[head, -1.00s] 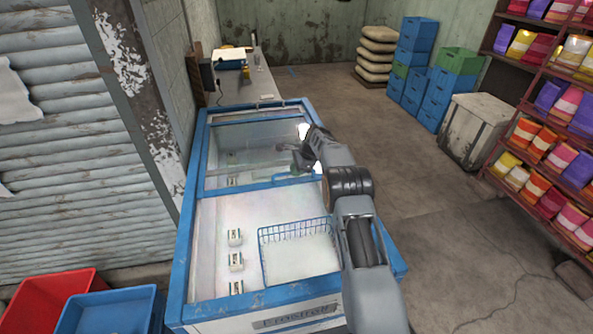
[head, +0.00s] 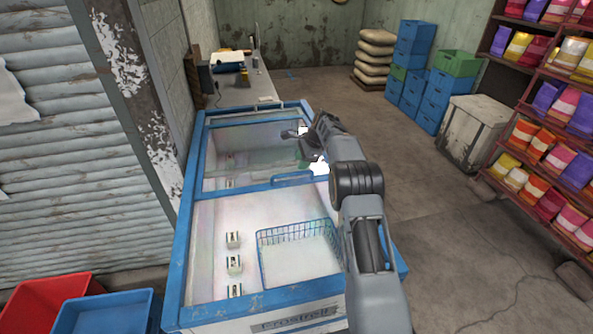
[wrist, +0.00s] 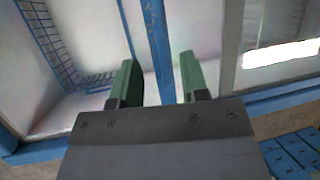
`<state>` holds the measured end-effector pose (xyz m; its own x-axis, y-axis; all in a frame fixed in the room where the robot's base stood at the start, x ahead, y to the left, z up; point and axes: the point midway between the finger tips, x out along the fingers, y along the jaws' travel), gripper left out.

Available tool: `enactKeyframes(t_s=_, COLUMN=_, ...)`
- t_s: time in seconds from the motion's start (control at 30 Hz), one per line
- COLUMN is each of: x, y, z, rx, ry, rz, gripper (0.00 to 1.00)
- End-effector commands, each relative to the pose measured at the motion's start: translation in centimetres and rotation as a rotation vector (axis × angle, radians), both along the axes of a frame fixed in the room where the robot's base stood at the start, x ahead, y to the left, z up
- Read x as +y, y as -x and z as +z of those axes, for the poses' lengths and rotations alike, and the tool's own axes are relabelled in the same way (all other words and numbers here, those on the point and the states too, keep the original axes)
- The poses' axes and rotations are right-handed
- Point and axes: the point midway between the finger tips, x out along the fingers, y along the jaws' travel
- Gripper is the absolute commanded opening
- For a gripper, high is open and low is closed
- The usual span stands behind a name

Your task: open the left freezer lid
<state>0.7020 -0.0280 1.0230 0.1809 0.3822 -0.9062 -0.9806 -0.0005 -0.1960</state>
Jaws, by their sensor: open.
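The chest freezer (head: 190,235) has a blue frame and white inner walls. Its near part shows the interior, with a wire basket and several small cartons inside. A glass lid (head: 245,155) with a blue edge covers the far part, and a blue handle (head: 292,178) shows on that edge. My gripper (head: 290,134) is above the far glass, beyond the handle and apart from it. In the wrist view my gripper (wrist: 160,80) has two green fingers spread with nothing between them, and a blue frame bar (wrist: 158,45) lies below and beyond them.
The wire basket (head: 262,262) sits in the near part. Red (head: 45,295) and blue (head: 105,312) bins stand at the lower left. A long counter (head: 258,85) is behind the freezer. Shelves of colored bags (head: 530,140) stand at the right.

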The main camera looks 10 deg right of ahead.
Motion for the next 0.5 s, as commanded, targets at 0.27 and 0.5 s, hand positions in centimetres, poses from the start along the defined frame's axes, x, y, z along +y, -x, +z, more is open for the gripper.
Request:
enactKeyframes(t_s=0.27, x=-2.0, y=0.9, z=4.6, rx=-0.002, ry=0.001, rz=-0.002, gripper=0.41)
enactKeyframes(t_s=0.5, x=-2.8, y=1.3, z=6.7, rx=-0.001, ry=0.000, rz=0.000, gripper=0.41)
